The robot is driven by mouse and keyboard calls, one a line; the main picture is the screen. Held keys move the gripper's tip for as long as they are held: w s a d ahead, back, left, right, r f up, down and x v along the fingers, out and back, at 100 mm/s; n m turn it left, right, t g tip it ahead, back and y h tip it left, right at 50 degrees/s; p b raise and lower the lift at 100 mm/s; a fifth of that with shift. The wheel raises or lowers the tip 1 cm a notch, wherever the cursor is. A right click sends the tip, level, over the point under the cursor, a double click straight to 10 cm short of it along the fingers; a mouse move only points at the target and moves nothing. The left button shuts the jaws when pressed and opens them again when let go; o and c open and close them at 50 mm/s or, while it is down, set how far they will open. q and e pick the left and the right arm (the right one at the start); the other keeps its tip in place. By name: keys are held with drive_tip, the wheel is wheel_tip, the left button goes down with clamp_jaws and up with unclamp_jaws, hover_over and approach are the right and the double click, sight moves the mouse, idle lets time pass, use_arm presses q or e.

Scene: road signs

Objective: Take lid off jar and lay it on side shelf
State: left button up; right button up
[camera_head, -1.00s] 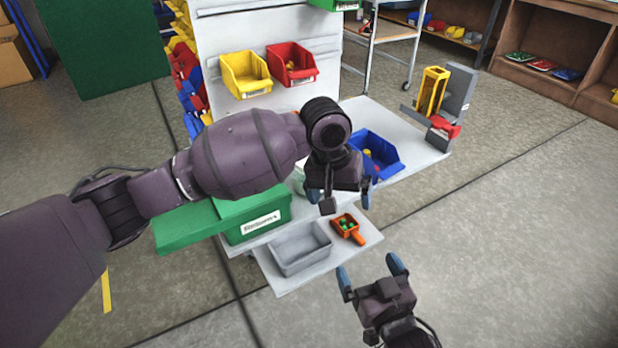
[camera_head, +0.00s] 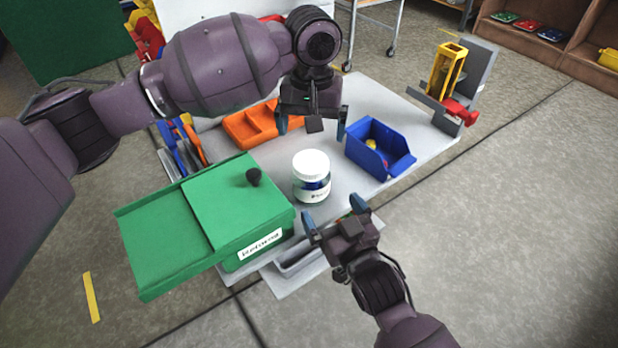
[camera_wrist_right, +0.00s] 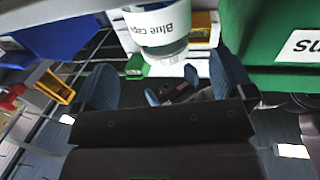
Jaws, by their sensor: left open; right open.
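The jar (camera_head: 312,188) stands upright on the grey worktop, with its white lid (camera_head: 311,162) on top. Its lower part and label show in the right wrist view (camera_wrist_right: 160,30), beyond the fingers. My left gripper (camera_head: 312,125) is open and empty, fingers downward, and appears just behind and above the lid. My right gripper (camera_head: 333,215) is open in front of the jar, its fingers pointing toward it and apart from it. A low grey shelf (camera_head: 272,284) juts out at the front, partly hidden by my right gripper; I cannot tell if it is the side shelf.
A green box (camera_head: 240,205) with a black knob stands left of the jar. A blue bin (camera_head: 380,148) is to the right, and an orange tray (camera_head: 250,127) lies behind. A grey bin (camera_head: 290,264) sits on the low shelf. A yellow and grey fixture (camera_head: 447,85) stands far right.

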sight(318, 189)
use_arm(q)
drive_tip(key=shift+f, duration=0.1)
use_arm(e)
drive_tip(key=x, duration=0.9)
drive_tip(key=shift+w, duration=0.1)
